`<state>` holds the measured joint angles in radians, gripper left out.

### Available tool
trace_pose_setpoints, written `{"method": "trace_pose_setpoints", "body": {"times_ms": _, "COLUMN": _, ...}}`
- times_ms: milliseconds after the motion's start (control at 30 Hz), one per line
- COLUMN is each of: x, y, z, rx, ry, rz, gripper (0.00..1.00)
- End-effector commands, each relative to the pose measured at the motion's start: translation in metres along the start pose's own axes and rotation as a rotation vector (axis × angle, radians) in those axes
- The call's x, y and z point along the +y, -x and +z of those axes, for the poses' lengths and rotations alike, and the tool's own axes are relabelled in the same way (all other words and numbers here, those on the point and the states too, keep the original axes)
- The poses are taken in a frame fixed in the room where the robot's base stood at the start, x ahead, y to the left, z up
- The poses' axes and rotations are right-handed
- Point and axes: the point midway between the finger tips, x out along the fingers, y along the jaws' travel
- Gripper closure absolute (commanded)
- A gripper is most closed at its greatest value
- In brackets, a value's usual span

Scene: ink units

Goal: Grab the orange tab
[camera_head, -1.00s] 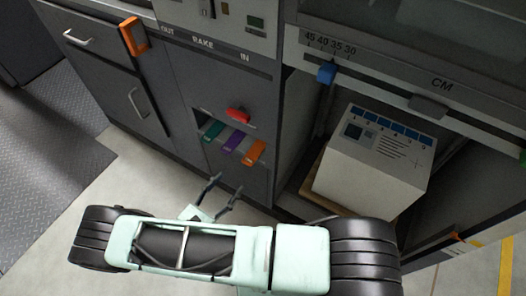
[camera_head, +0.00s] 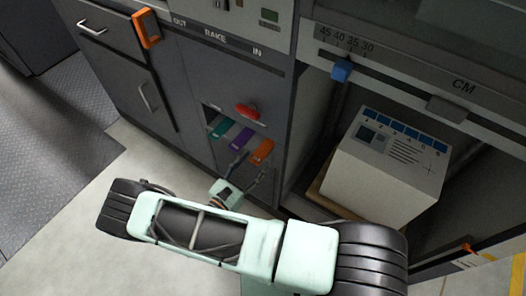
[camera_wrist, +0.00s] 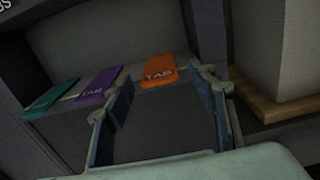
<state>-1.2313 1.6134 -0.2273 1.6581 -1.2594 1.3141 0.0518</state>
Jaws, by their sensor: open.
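The orange tab (camera_head: 262,151) is the rightmost of three coloured tabs sticking out of a slot in the dark cabinet. In the wrist view the orange tab (camera_wrist: 159,71) lies just beyond my gripper, between the lines of its two fingers and closer to the right one. My gripper (camera_head: 252,168) is open and empty, with its fingertips just below and in front of the tabs. In the wrist view my gripper (camera_wrist: 158,92) has its fingers spread wide, with a gap between them and no clear contact with the tab.
A purple tab (camera_head: 241,138) and a teal tab (camera_head: 222,126) sit left of the orange one. A red handle (camera_head: 247,110) is above them. A white box (camera_head: 380,185) stands in the open bay to the right, on a brown base (camera_wrist: 275,112).

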Motion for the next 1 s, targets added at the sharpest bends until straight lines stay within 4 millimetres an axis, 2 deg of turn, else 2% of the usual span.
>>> {"method": "trace_pose_setpoints", "body": {"times_ms": 233, "x": 0.0000, "y": -0.0054, "z": 0.0003, "rx": 0.000, "ry": -0.001, "rz": 0.000, "gripper": 0.48}}
{"method": "trace_pose_setpoints", "body": {"times_ms": 533, "x": 0.0000, "y": -0.0051, "z": 0.0002, "rx": 0.000, "ry": -0.001, "rz": 0.000, "gripper": 0.79}}
{"method": "trace_pose_setpoints", "body": {"times_ms": 1000, "x": 0.0003, "y": -0.0049, "z": 0.0061, "rx": 0.000, "ry": -0.001, "rz": 0.000, "gripper": 0.79}}
